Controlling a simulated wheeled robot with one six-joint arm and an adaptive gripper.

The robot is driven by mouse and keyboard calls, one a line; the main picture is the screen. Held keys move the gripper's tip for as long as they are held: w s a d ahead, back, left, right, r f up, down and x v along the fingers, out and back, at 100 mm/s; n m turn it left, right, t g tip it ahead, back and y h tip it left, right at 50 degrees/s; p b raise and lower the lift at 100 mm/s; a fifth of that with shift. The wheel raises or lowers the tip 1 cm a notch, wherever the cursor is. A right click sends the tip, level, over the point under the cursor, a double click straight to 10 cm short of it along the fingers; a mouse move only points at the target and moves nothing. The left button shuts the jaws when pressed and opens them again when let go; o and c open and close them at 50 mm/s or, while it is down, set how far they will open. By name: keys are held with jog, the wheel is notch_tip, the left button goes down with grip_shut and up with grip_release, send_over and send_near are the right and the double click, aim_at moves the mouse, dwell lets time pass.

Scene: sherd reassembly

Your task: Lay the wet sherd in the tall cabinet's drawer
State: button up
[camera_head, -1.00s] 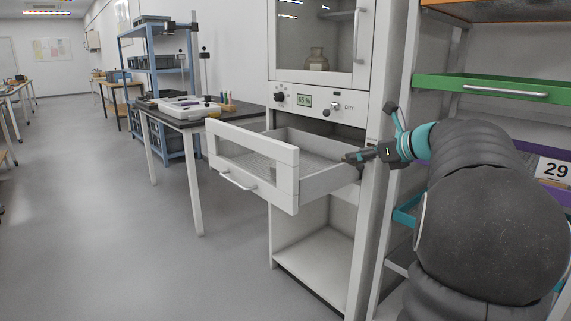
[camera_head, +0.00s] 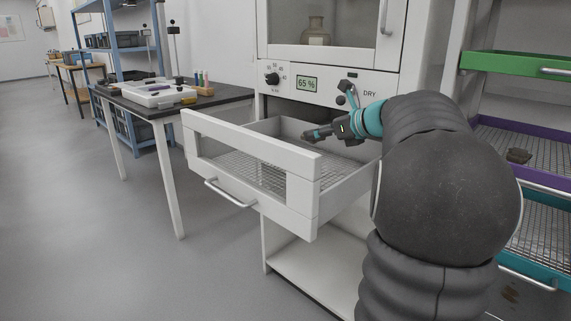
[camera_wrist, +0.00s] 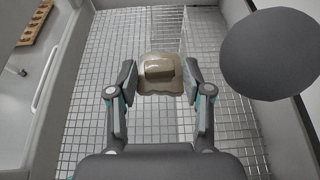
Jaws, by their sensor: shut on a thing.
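The wet sherd (camera_wrist: 160,74), a tan-brown glossy piece, shows in the wrist view between the fingertips of my gripper (camera_wrist: 160,80). My gripper is shut on it. Below the sherd is the wire-mesh floor of the drawer; I cannot tell how far above the mesh it is. In the head view, my gripper (camera_head: 309,135) is over the open drawer (camera_head: 250,190) of the tall white cabinet (camera_head: 328,88). The sherd is too small or hidden to make out there. The drawer is pulled out and looks empty apart from my gripper over it.
A purple-edged rack tray (camera_head: 478,149) on the right holds a dark sherd (camera_head: 518,155), with a green tray (camera_head: 500,65) above it. A dark-topped table (camera_head: 150,108) with a white tray stands left of the drawer. The floor at left is clear.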

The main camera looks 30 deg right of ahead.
jog(key=w+a+f, duration=0.1)
jog(key=a, duration=0.1)
jog(key=w+a+f+b, duration=0.1)
jog(key=w+a+f, duration=0.2)
jog(key=a+f, duration=0.1)
jog(key=a, duration=0.1)
jog(key=shift+w+a+f, duration=0.1)
jog(key=shift+w+f, duration=0.05)
jog(key=shift+w, duration=0.2)
jog(key=shift+f+b, duration=0.8)
jog(key=shift+f, duration=1.1)
jog(key=shift+f, duration=0.35)
jog(key=shift+s+f+b, duration=0.1)
jog(key=shift+f+b, duration=0.3)
jog(key=shift+f, duration=0.1)
jog(key=o, duration=1.2)
jog(key=shift+f, duration=0.15)
jog(key=shift+c, duration=0.2)
jog(key=shift+r, duration=0.25)
jog(key=v, duration=0.2)
jog(key=p+v, duration=0.1)
jog(key=v, duration=0.1)
jog(key=r+v, duration=0.1)
jog(key=v, duration=0.1)
jog(key=shift+s+d+r, duration=0.1)
jog(key=shift+d+r, duration=0.05)
jog(key=shift+d, duration=0.1)
jog(key=shift+s+r+p, duration=0.3)
jog(key=shift+s+p, duration=0.05)
jog(key=shift+s, duration=0.15)
